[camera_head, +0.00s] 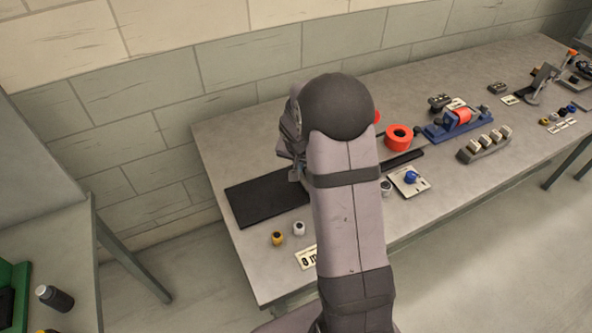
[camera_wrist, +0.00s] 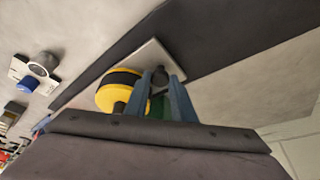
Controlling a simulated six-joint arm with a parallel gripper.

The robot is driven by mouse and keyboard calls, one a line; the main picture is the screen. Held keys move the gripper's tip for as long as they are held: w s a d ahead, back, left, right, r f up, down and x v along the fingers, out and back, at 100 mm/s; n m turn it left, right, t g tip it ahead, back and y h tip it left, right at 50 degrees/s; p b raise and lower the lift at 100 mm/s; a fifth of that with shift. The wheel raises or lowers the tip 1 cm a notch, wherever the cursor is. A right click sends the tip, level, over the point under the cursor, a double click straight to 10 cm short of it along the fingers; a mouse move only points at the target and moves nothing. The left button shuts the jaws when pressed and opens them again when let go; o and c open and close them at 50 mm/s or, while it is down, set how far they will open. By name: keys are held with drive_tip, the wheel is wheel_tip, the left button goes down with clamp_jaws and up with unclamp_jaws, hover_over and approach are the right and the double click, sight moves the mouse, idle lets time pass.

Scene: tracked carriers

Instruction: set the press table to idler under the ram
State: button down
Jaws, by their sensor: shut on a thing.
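My gripper (camera_wrist: 160,92) is low over the bench, its two blue-grey fingers shut on a small dark knob (camera_wrist: 159,76). The knob stands at a pale plate (camera_wrist: 152,55). A yellow roller with a black band (camera_wrist: 120,92) is close beside the left finger; I cannot tell whether it is fixed to the plate. A green part shows between the fingers, mostly hidden. In the head view my gripper (camera_head: 297,172) is at the dark flat strip (camera_head: 262,202), and my arm hides what it holds. I cannot make out which part is the ram or the press table.
On the bench (camera_head: 235,135), a red ring (camera_head: 398,137), a blue fixture (camera_head: 458,126) and a plate with a blue knob (camera_head: 409,182) lie right of my arm. A yellow-topped piece (camera_head: 278,239) and a white-topped piece (camera_head: 299,228) stand near the front edge.

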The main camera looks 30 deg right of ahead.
drive_tip(key=shift+d, duration=0.3)
drive_tip(key=shift+a, duration=0.15)
drive_tip(key=c, duration=1.5)
unclamp_jaws()
drive_tip(key=shift+d, duration=0.2)
drive_tip(key=shift+a, duration=0.15)
drive_tip(key=shift+r, duration=0.1)
drive_tip(key=shift+b+v, duration=0.9)
drive_tip(key=shift+v, duration=2.7)
